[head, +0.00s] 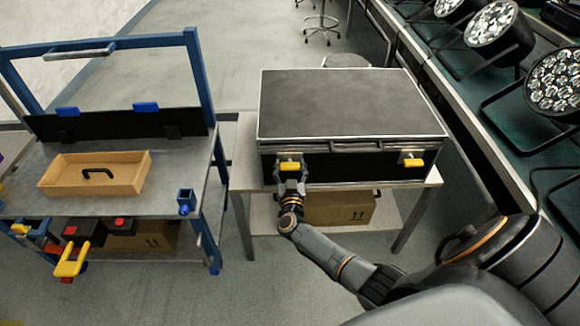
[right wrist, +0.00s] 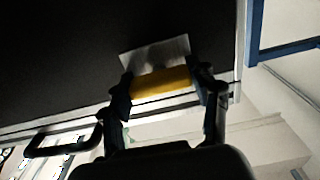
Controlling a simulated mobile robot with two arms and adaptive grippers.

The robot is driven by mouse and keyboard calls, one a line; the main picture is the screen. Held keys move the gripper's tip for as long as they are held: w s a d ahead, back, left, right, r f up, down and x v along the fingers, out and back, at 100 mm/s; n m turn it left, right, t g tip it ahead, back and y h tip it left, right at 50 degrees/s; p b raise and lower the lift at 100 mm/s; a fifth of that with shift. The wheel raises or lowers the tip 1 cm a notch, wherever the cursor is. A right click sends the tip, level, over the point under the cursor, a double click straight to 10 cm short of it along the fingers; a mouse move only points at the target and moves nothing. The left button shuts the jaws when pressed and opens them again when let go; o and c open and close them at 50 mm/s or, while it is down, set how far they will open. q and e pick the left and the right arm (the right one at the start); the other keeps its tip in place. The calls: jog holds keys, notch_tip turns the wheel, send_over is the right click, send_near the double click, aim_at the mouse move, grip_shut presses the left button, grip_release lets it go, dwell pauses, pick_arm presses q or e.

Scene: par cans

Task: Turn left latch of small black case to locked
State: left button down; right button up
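The small black case (head: 350,105) stands closed on a light table, with a handle in the middle of its front. Its left latch (head: 289,166) has a yellow grip lying level on a metal plate. The right latch (head: 414,162) is also yellow and lies about level. My right gripper (head: 291,184) is at the left latch. In the right wrist view, the fingers of my right gripper (right wrist: 165,92) flank the yellow left latch (right wrist: 161,82) and appear to touch both its ends. My left gripper is not in view.
A blue-framed cart (head: 205,90) with a wooden tray (head: 95,172) stands to the left. A cardboard box (head: 340,208) lies below the case on the lower shelf. Several par cans (head: 552,82) line a bench at the right. Floor is free in front of the table.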

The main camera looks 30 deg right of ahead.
jog(key=c, duration=0.4)
jog(key=m+b, duration=0.1)
jog(key=m, duration=0.3)
jog(key=shift+f+m, duration=0.1)
jog(key=shift+m, duration=0.2)
jog(key=m+b, duration=0.1)
jog(key=m, duration=0.2)
jog(key=shift+m, duration=0.4)
jog(key=m+b, duration=0.2)
jog(key=m, duration=0.3)
jog(key=shift+f, duration=0.1)
jog(key=shift+m+b, duration=0.85)
jog(key=shift+m, duration=1.45)
jog(key=o, duration=1.1)
jog(key=shift+o, duration=0.2)
